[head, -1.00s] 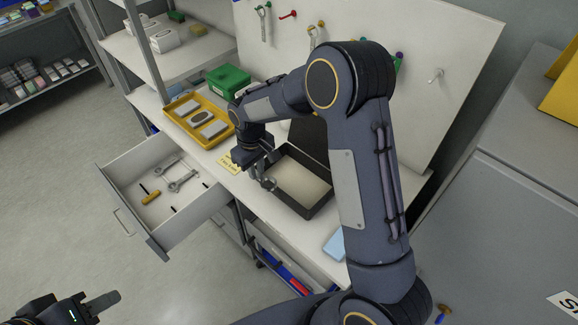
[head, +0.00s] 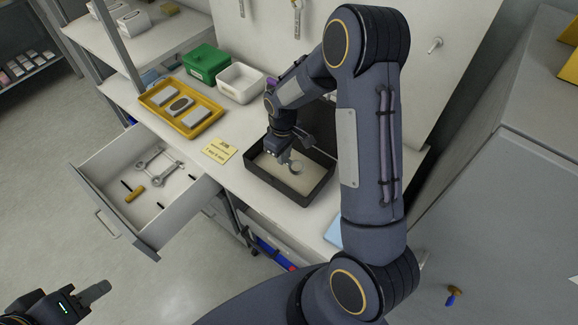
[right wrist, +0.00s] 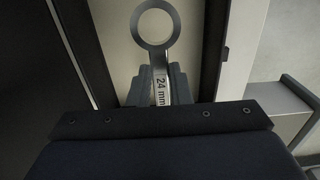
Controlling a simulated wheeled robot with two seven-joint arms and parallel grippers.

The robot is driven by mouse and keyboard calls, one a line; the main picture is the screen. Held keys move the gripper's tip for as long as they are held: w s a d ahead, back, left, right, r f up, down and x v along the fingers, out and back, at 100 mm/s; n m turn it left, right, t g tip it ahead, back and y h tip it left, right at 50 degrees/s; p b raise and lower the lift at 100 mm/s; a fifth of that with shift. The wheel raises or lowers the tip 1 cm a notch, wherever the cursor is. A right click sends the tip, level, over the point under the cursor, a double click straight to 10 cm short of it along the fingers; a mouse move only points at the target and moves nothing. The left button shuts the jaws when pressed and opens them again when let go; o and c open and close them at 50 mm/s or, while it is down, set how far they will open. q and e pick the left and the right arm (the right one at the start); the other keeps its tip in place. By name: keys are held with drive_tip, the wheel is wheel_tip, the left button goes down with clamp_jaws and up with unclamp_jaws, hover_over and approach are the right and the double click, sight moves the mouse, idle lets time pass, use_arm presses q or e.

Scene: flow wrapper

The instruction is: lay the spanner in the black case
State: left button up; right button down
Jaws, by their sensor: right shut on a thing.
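The black case (head: 262,178) stands open on the worktop, with a pale inside floor. My right gripper (head: 284,157) is over the inside of the case. It is shut on the spanner (head: 297,168), whose ring end sticks out to the right. In the right wrist view the spanner (right wrist: 154,57) is held between the fingers (right wrist: 159,86), its ring pointing away and "24 mm" on its shank. I cannot tell whether the spanner touches the case floor. My left gripper (head: 96,291) is at the lower left, far from the case; its fingers overlap, so its opening is unclear.
An open drawer (head: 112,205) at the left holds more spanners (head: 158,165) and a yellow-handled tool (head: 135,194). A yellow tray (head: 155,117), a green box (head: 206,61), a white bin (head: 241,82) and a yellow note (head: 219,150) sit left of the case.

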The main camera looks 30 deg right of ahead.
sight(289, 163)
drive_tip(key=shift+s+d+f, duration=0.15)
drive_tip(key=shift+d+f, duration=0.25)
drive_tip(key=shift+f, duration=0.15)
drive_tip(key=shift+s+d+f+b, duration=0.1)
drive_tip(key=shift+d+f+b, duration=0.1)
drive_tip(key=shift+f+b, duration=0.6)
drive_tip(key=shift+d+f+b, duration=0.15)
drive_tip(key=shift+f+b, duration=0.35)
drive_tip(key=shift+f, duration=0.55)
drive_tip(key=shift+f, duration=0.2)
drive_tip(key=c, duration=1.3)
unclamp_jaws()
drive_tip(key=shift+c, duration=0.2)
drive_tip(key=shift+r, duration=0.1)
